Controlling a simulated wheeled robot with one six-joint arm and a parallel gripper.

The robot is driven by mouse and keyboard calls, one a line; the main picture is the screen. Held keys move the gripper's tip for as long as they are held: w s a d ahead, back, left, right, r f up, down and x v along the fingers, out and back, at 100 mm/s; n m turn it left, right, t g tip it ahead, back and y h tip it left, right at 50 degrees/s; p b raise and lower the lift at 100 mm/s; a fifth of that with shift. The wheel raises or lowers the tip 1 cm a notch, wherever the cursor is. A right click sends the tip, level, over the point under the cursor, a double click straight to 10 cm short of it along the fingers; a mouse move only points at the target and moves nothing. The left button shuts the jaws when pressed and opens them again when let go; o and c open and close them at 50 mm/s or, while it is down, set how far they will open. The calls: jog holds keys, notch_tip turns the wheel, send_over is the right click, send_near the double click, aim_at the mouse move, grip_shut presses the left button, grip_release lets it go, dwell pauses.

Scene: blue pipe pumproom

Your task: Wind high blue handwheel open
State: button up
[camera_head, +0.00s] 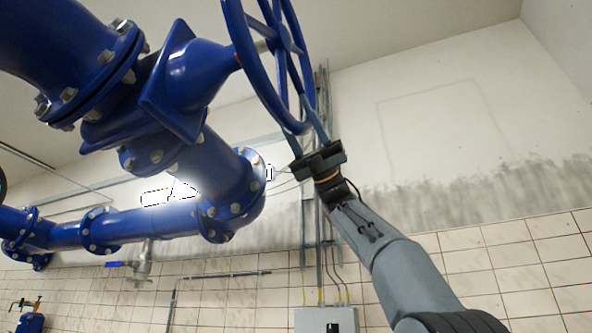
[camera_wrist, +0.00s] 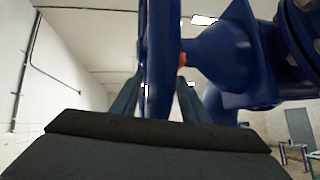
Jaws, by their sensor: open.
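The blue handwheel (camera_head: 254,62) is at the top centre of the head view, seen nearly edge-on, with its spokes and hub on the blue valve body (camera_head: 188,75). My gripper (camera_head: 300,105) reaches up to the wheel's lower rim from below. In the wrist view, the wheel rim (camera_wrist: 161,50) runs upright between the two fingers of my gripper (camera_wrist: 160,95). The fingers are apart, one on each side of the rim. Whether either finger touches the rim I cannot tell. The valve body (camera_wrist: 230,50) is right of the wheel in the wrist view.
A blue pipe elbow (camera_head: 215,185) and a flanged horizontal pipe (camera_head: 130,222) run left below the valve. A small tap (camera_head: 142,262) hangs under the pipe. Vertical conduits and a grey box (camera_head: 327,319) are on the tiled wall. Right of my arm is free room.

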jog(key=b+v, duration=0.1)
jog(key=v, duration=0.6)
jog(key=shift+w+f, duration=0.2)
jog(key=shift+f, duration=0.05)
jog(key=shift+d, duration=0.15)
